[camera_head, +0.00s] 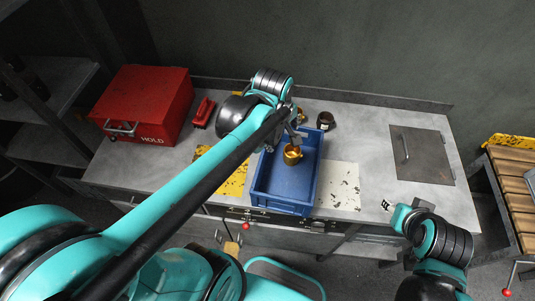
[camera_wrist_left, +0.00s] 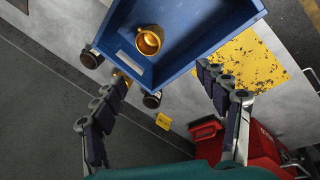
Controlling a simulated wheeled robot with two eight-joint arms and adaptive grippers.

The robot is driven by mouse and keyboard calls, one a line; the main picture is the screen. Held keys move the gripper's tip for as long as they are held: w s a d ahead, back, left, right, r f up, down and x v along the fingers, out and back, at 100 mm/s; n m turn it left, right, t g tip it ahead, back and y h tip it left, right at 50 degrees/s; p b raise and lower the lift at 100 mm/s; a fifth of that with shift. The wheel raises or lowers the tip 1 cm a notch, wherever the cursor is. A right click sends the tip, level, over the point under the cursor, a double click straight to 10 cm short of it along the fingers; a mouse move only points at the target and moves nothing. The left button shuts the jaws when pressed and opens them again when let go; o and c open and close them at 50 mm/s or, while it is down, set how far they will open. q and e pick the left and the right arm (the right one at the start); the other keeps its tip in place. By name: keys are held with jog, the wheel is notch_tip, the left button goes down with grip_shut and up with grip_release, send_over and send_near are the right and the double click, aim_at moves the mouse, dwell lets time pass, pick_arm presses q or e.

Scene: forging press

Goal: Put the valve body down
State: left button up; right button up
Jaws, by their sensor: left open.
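The brass-coloured valve body (camera_head: 292,154) is in the blue bin (camera_head: 283,205), near its far end. In the left wrist view the valve body (camera_wrist_left: 149,40) rests on the bin floor, with its round opening visible. My left gripper (camera_head: 291,131) is over the far end of the bin. In the left wrist view its fingers (camera_wrist_left: 168,100) are spread wide with nothing between them, and the valve body is apart from them. My right gripper (camera_head: 388,205) is by the bench's front right; its fingers are too small to read.
A red HOLD box (camera_head: 145,103) and a small red item (camera_head: 203,112) stand at left. Dark round parts (camera_head: 326,121) sit behind the bin. A yellow worn patch (camera_head: 233,180) and a pale patch (camera_head: 337,186) flank it. A handled metal plate (camera_head: 422,155) lies at right.

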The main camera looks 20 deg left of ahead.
pick_arm(q)
jog(key=s+a+m+t, duration=0.1)
jog(key=s+m+t, duration=0.2)
jog(key=s+m, duration=0.6)
jog(key=m, duration=0.4)
jog(key=shift+t, duration=0.4)
jog(key=shift+a+f, duration=0.1)
